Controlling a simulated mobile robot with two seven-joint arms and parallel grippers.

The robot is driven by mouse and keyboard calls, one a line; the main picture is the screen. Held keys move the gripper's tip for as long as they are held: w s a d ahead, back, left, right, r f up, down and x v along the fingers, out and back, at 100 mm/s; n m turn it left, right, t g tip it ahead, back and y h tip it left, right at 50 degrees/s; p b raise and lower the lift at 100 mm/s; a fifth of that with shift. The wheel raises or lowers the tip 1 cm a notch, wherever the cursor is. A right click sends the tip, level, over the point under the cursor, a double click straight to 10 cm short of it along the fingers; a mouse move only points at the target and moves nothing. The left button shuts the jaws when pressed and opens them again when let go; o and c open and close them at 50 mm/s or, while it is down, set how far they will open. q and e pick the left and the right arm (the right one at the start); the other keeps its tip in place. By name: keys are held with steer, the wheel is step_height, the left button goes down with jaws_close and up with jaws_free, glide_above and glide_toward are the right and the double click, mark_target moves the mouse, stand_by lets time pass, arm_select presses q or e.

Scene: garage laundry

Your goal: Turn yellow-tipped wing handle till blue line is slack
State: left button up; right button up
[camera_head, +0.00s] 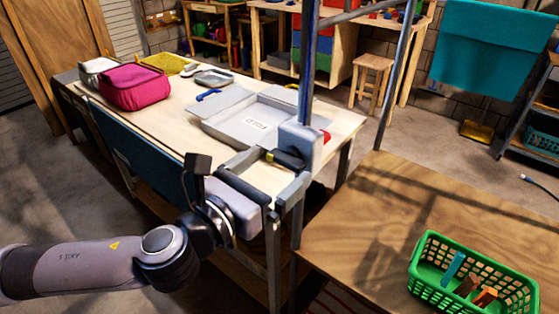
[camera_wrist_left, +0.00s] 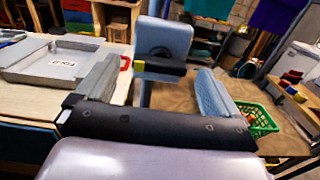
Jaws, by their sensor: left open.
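The black wing handle (camera_head: 287,159) with a yellow tip (camera_head: 270,156) sits on a grey housing (camera_head: 300,140) at the foot of an upright post. In the left wrist view the handle (camera_wrist_left: 163,68) lies roughly level, its yellow tip to the left. My left gripper (camera_head: 272,167) is open, its fingers pointing at the handle. In the left wrist view the handle shows between the two fingers; I cannot tell whether they touch it. A blue line (camera_head: 306,70) runs up the post and looks straight; its tension is hard to judge. My right gripper is out of view.
A grey tray (camera_head: 245,133) marked FOLD and a pink bag (camera_head: 134,87) lie on the pale table behind the post. A green basket (camera_head: 430,296) stands on the wooden table at right. A red part (camera_head: 326,137) shows behind the housing.

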arm_select(q)
steer(key=shift+x, duration=1)
steer(key=c, duration=1)
steer(key=shift+c, duration=0.2)
